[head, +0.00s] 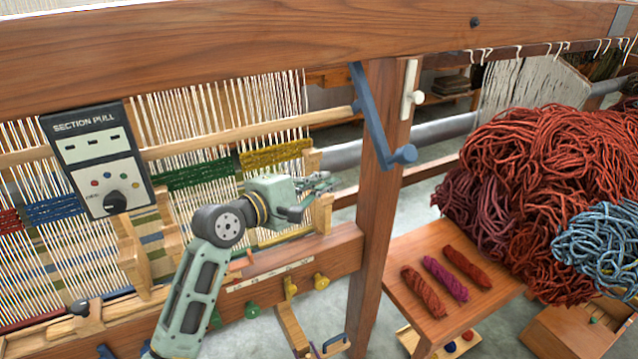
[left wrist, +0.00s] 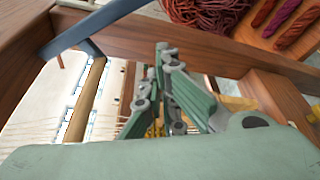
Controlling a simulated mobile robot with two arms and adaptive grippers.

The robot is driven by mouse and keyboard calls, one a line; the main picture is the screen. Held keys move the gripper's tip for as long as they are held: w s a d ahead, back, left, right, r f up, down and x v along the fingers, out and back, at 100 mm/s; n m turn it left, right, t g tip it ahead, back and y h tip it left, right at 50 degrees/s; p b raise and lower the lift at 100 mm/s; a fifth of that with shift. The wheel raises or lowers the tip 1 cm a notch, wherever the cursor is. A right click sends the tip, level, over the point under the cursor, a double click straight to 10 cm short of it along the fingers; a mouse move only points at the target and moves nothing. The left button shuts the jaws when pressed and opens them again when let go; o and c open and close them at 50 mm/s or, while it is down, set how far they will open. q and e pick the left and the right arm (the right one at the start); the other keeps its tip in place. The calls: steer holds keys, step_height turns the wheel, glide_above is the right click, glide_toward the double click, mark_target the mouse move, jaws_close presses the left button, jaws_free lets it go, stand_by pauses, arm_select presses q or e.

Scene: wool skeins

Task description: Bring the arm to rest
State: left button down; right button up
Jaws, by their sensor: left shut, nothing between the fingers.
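My left arm comes up from the bottom of the head view. My left gripper (head: 318,186) is in front of the loom's warp threads, just left of the upright wooden post (head: 378,200). Its fingers point right. In the left wrist view the fingers (left wrist: 165,50) are together at the tips, with nothing between them. Whether the gripper touches the wooden bracket (head: 323,215) by its fingers cannot be told. My right gripper is not in view.
A blue crank handle (head: 375,125) hangs on the post near the gripper. A section pull panel (head: 97,155) is on the left. A stool (head: 455,312) with several skeins and a large heap of wool (head: 550,190) are on the right. Grey floor shows between post and stool.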

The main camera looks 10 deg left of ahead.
arm_select(q)
steer(key=s+a+f+m+g+y, duration=0.3)
steer(key=s+f+m, duration=0.5)
steer(key=s+f, duration=1)
steer(key=s+a+f+m+g+y, duration=0.2)
steer(key=s+a+f+m, duration=0.1)
steer(key=s, duration=0.4)
steer(key=s+a+f+m+g+y, duration=0.2)
steer(key=s+f+m+g, duration=0.15)
steer(key=s, duration=0.45)
steer(key=s+a+f+m+g+y, duration=0.1)
steer(key=s+a+f+m+y, duration=0.25)
steer(key=s, duration=0.35)
step_height(320, 180, down, 27)
steer(key=s+d+g+b, duration=0.1)
steer(key=g+b, duration=0.1)
steer(key=s+a+f+b, duration=0.1)
steer(key=s+a+f, duration=0.2)
steer(key=s+f, duration=1.4)
step_height(320, 180, down, 2)
steer(key=shift+s+n+g+h, duration=0.3)
steer(key=shift+g+h, duration=0.05)
steer(key=shift+g, duration=0.1)
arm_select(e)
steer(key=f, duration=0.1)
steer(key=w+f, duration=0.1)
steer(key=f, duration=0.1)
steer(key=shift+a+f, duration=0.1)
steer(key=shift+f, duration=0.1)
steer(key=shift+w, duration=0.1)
